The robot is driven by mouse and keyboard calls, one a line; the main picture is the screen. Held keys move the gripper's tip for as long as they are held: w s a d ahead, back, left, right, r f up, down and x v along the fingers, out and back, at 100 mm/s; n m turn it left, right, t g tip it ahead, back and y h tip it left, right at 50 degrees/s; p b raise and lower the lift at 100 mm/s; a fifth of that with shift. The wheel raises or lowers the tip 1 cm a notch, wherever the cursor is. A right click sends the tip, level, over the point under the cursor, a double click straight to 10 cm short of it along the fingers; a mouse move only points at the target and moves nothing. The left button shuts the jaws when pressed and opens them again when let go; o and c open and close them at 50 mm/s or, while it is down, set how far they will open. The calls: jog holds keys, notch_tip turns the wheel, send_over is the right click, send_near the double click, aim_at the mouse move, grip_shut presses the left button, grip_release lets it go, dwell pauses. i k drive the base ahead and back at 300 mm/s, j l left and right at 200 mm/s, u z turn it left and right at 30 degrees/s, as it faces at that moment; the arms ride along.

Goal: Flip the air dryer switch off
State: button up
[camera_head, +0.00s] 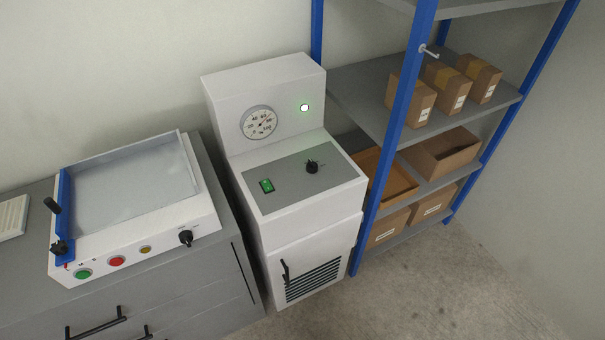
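The air dryer (309,243) is a white upright cabinet in the middle of the head view. A black knob (312,167) is to the right of the switch. My gripper is not in view, and nothing covers the switch.
A grey drawer cabinet (215,287) stands left of the dryer, bearing a white machine (150,231) with buttons and a blue bar. A blue-posted shelf (365,95) with cardboard boxes (447,87) stands close on the right. Bare floor (430,290) lies at front right.

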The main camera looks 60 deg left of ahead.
aim_at(266, 185)
jog(key=j+u, duration=0.9)
jog(key=i+j+u, duration=0.15)
jog(key=u, duration=0.3)
jog(key=j, duration=0.15)
